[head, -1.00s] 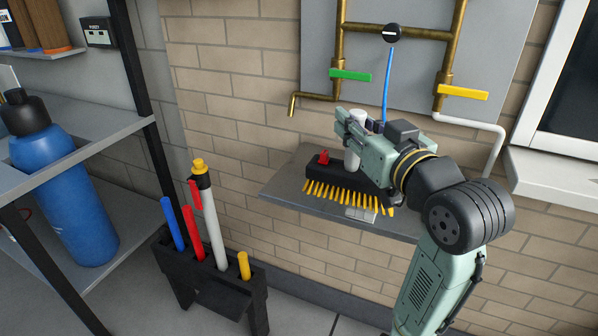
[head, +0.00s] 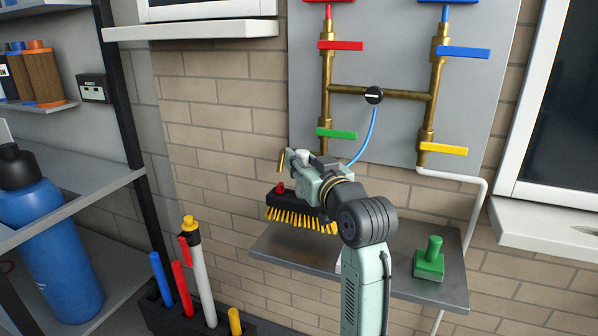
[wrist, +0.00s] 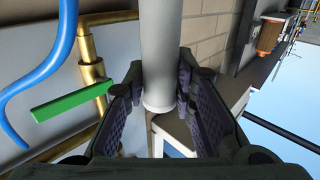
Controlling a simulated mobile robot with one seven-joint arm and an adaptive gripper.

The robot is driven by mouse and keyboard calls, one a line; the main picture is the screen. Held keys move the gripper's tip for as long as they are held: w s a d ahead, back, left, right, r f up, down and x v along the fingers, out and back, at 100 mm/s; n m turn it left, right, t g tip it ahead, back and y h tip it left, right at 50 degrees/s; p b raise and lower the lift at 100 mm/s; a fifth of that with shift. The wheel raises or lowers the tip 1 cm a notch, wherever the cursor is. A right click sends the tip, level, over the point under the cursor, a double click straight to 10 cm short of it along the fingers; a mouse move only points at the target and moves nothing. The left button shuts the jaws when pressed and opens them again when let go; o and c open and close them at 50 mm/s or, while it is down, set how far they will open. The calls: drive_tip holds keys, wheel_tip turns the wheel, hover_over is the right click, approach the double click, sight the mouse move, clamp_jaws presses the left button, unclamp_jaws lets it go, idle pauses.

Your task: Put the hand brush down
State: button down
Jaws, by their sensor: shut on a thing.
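The hand brush (head: 297,208) has a black block, a red knob on top, yellow bristles pointing down and a pale handle. In the head view it hangs level above the left part of the grey wall shelf (head: 286,252), with a gap below the bristles. My gripper (head: 304,162) is shut on the upright handle. The wrist view shows the pale round handle (wrist: 161,50) between the two dark finger pads of my gripper (wrist: 160,85). The block and bristles are out of sight there.
A green knobbed block (head: 430,260) stands on the shelf's right part. Brass pipes (head: 326,75) with coloured levers are on the wall panel behind. A black rack (head: 160,312) with coloured sticks is at lower left. The shelf's left and front parts look bare.

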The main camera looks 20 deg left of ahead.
sight(290, 206)
drive_tip(key=shift+w+a, duration=0.45)
drive_tip(key=shift+a, duration=0.05)
drive_tip(key=shift+f+p, duration=0.35)
drive_tip(key=shift+f, duration=1.45)
drive_tip(key=c, duration=1.8)
unclamp_jaws()
drive_tip(key=shift+f, duration=0.2)
drive_tip(key=o, duration=0.5)
drive_tip(key=shift+c, duration=0.2)
drive_tip(key=shift+r, duration=0.15)
